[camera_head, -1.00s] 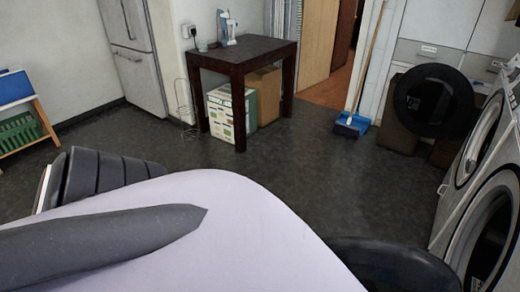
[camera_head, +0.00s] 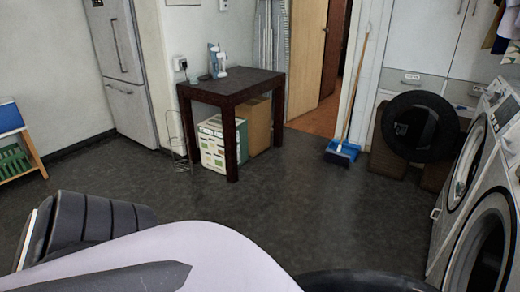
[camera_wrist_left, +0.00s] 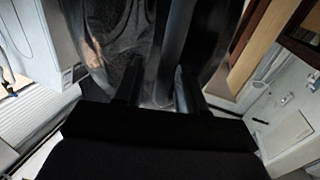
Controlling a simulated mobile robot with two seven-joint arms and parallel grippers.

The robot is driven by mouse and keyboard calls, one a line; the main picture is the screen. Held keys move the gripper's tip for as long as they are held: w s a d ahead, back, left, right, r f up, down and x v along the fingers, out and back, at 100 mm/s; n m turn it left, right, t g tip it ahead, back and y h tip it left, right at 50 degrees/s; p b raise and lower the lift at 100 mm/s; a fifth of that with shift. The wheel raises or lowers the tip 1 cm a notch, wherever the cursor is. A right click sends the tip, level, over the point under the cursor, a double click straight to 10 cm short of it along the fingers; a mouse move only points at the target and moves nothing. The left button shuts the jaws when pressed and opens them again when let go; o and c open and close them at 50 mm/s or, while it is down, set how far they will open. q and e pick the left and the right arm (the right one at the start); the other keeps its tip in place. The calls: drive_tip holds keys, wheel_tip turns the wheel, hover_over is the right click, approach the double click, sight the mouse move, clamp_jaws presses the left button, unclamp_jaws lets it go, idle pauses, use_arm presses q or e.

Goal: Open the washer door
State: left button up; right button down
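At the right edge of the head view are white front-loading machines with round doors. The farther round door (camera_head: 467,165) and the nearer round door (camera_head: 484,254) both have dark glass and look closed, though the nearer one is cut off by the frame. I cannot tell from the view which is the washer. A control panel (camera_head: 503,113) sits above the farther door. My left gripper (camera_wrist_left: 160,90) shows in the left wrist view with its two dark fingers apart and nothing clear between them. It is not seen at the machines. My right gripper is not in view.
A dark table (camera_head: 235,86) with boxes (camera_head: 212,145) under it stands at the back. A broom and blue dustpan (camera_head: 342,151) lean by the doorway. A round black object (camera_head: 420,127) stands before the cabinets. The dark floor (camera_head: 300,215) between is clear.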

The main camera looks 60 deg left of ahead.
use_arm(q)
drive_tip(key=s+d, duration=0.1)
drive_tip(key=s, duration=0.5)
drive_tip(key=shift+s, duration=0.15)
drive_tip(key=shift+s, duration=0.1)
idle(0.3)
